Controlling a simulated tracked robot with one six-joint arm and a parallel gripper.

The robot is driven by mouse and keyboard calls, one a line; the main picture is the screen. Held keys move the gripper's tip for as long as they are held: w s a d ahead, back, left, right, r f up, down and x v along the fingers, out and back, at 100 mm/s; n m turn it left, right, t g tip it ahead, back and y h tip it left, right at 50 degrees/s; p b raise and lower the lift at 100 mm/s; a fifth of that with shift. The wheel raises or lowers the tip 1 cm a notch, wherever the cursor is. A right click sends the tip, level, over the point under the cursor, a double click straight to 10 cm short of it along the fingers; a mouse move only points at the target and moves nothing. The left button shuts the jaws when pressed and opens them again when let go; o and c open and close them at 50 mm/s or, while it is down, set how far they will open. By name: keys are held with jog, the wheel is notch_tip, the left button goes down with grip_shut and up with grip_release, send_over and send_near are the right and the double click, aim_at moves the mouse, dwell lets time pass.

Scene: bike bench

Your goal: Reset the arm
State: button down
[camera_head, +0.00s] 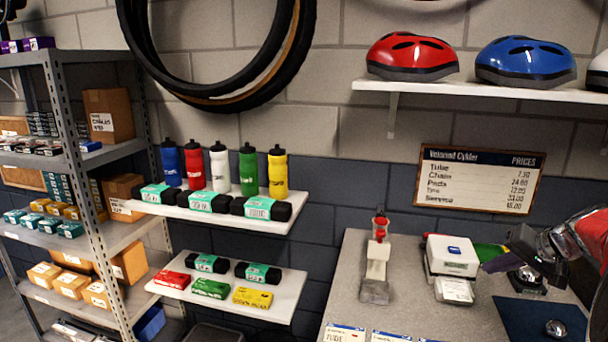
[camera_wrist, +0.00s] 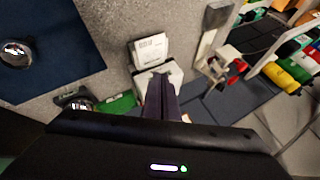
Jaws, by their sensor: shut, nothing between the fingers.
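My gripper (camera_head: 492,264) is at the right of the head view, over the grey bench (camera_head: 330,300). Its dark fingers point left toward a white scale-like box (camera_head: 452,254). In the wrist view the two fingers (camera_wrist: 161,84) lie together, shut and empty, in front of the white box (camera_wrist: 160,76). The red-and-dark arm comes in from the right edge. I cannot tell how high the fingers are above the bench.
A green item (camera_head: 490,252) lies behind my fingers. A stand with a red top (camera_head: 376,262) is left of the white box. A dark blue mat (camera_head: 535,318) holds a round metal item (camera_head: 556,328). Bottles (camera_head: 219,168) stand on a wall shelf.

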jog(key=s+a+n+g+h, duration=0.2)
jog(key=s+a+n, duration=0.4)
jog(key=s+a, duration=2.4)
jog(key=shift+a+f+h, duration=0.4)
jog(key=shift+a+h, duration=0.1)
jog(key=shift+s, duration=0.1)
dwell(3.2)
